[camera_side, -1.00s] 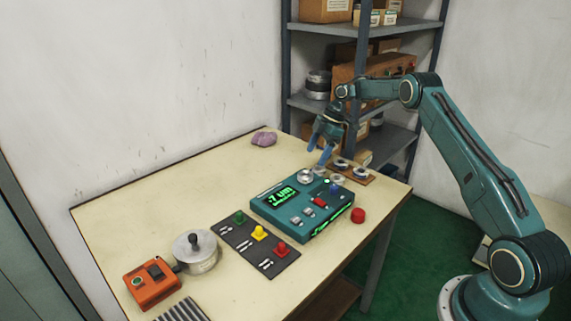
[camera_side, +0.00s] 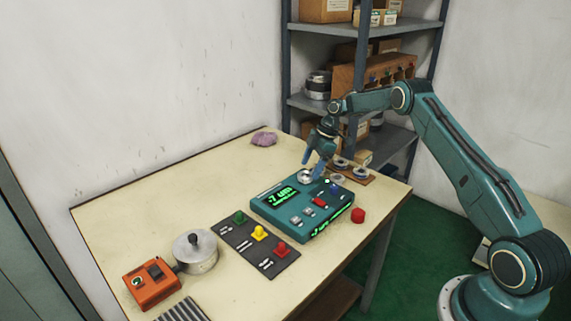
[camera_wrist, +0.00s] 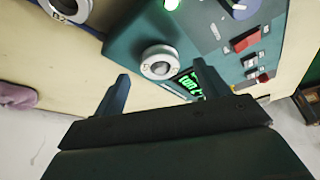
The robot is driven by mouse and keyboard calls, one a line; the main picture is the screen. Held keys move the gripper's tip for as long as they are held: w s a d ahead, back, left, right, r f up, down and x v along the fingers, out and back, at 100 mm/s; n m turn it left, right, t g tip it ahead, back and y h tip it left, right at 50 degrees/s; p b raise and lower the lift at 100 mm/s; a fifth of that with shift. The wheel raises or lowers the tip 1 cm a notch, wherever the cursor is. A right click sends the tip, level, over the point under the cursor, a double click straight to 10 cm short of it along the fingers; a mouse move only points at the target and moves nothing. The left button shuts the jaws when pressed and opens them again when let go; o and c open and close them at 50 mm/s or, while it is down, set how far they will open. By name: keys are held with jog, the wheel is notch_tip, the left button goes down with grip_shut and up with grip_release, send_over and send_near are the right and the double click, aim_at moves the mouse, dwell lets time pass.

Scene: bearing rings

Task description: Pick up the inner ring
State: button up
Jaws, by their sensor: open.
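A small silver ring (camera_side: 305,176) sits on the back left corner of the teal console (camera_side: 290,222). In the wrist view this ring (camera_wrist: 160,62) has a pale rim with a small mark and a domed middle; I take it as the inner ring but cannot be sure. My gripper (camera_side: 314,160) is above and just behind it, pointing down, its blue fingers apart and empty. In the wrist view the ring lies between and beyond the fingertips (camera_wrist: 166,80), not touched. Another marked ring (camera_wrist: 70,8) is cut off at the top left.
A wooden tray (camera_side: 372,180) with ring parts stands behind the console's right side. The console carries a green display (camera_side: 283,196) and knobs. A red button (camera_side: 358,215), a purple cloth (camera_side: 264,139), a button board (camera_side: 268,262) and an orange box (camera_side: 152,287) lie around.

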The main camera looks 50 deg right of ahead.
aim_at(309, 175)
jog(key=shift+x, duration=1.2)
jog(key=c, duration=1.3)
jog(key=shift+r, duration=0.1)
notch_tip(309, 175, up, 10)
